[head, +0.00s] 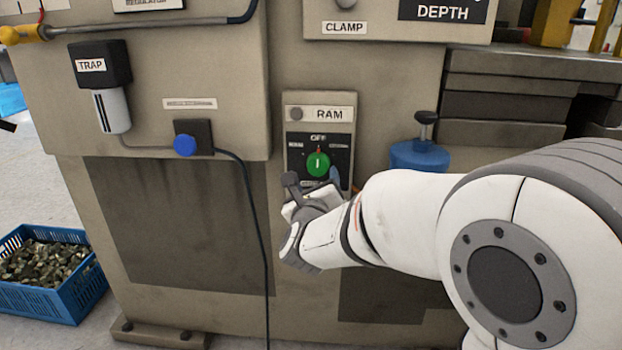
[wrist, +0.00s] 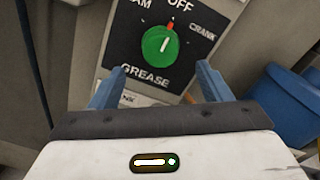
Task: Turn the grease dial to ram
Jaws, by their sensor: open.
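The grease dial is a round green knob (head: 318,164) with a white pointer line, on a black plate under a RAM label (head: 329,114). In the wrist view the knob (wrist: 160,45) sits among the words OFF above, a partly cut-off "AM" upper left, CRANK to the right and GREASE below. Its white line points up at the red mark by OFF. My gripper (head: 312,184) is just in front of and below the knob in the head view. In the wrist view its blue-grey fingers (wrist: 161,70) are open, apart and empty, one either side below the knob.
A blue container (head: 419,156) stands right of the dial and also shows in the wrist view (wrist: 290,108). A blue knob (head: 185,145) with a hanging black cable (head: 257,225) is to the left. A blue crate (head: 75,296) of metal pieces stands on the floor.

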